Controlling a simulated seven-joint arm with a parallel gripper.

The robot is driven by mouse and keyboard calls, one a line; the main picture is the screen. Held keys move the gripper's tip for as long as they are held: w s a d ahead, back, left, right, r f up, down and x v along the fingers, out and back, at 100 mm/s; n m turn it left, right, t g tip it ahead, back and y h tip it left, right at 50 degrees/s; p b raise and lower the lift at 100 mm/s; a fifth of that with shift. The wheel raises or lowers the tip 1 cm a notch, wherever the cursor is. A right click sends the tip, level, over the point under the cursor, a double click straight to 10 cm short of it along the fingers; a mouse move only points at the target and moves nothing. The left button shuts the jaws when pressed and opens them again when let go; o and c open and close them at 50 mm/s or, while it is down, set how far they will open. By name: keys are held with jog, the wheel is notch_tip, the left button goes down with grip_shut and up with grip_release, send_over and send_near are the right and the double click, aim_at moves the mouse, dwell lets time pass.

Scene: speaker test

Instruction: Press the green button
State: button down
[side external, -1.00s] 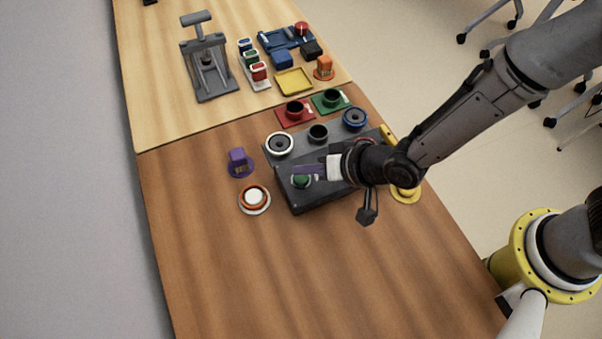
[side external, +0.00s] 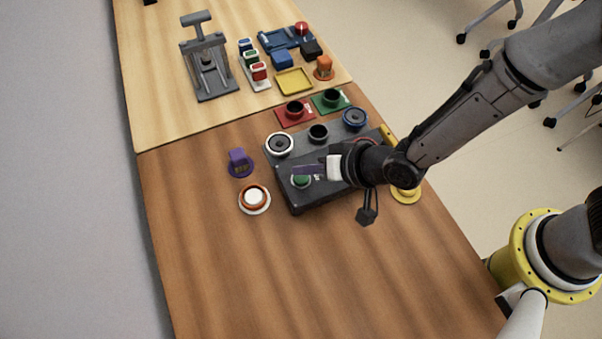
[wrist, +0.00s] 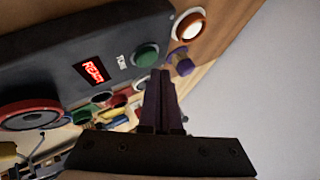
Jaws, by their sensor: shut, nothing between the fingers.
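The green button (side external: 301,181) sits on the near-left part of a dark control box (side external: 313,198). In the wrist view the green button (wrist: 145,55) is beside the white word label on the box, with lit red lettering (wrist: 93,71) nearby. My gripper (side external: 293,171) is shut and empty, its dark purple fingers pointing left just above the button in the side view. In the wrist view my fingertips (wrist: 160,74) appear close to the button's lower right edge. I cannot tell whether they touch it.
A white button with an orange ring (side external: 255,198) and a purple knob (side external: 239,162) stand left of the box. Red (side external: 294,110) and green (side external: 331,100) plates lie behind. The front table is clear.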

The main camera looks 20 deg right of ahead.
aim_at(306, 180)
jog(key=shift+f, duration=0.35)
jog(key=shift+f, duration=0.55)
dwell(0.7)
dwell(0.3)
jog(key=shift+r, duration=1)
jog(key=shift+r, duration=2.5)
